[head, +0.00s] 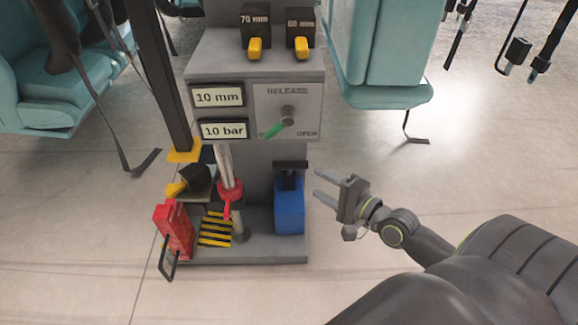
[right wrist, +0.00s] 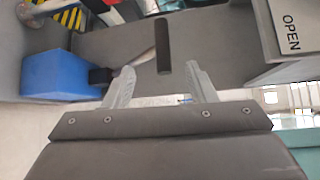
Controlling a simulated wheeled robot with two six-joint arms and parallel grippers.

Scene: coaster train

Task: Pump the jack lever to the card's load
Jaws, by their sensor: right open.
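The blue pump (head: 289,206) stands on the grey stand's base, with a black T-shaped lever (head: 290,166) on top. My right gripper (head: 322,184) is just right of the pump, open and empty, its fingers pointing left. In the right wrist view, the lever's black crossbar (right wrist: 162,47) lies beyond and between the open fingertips (right wrist: 158,82); I see no contact. The blue pump (right wrist: 55,76) is at the left there. Two plates read "10 mm" (head: 218,96) and "10 bar" (head: 224,130). I cannot tell which, if either, is the card. My left gripper is not in view.
The release panel (head: 303,102) has a green-handled knob (head: 277,129) pointing lower left. A red jack-like part (head: 230,194) and a red box (head: 173,230) stand left of the pump. Dark blocks with yellow tabs (head: 255,30) sit on top. Floor to the right is clear.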

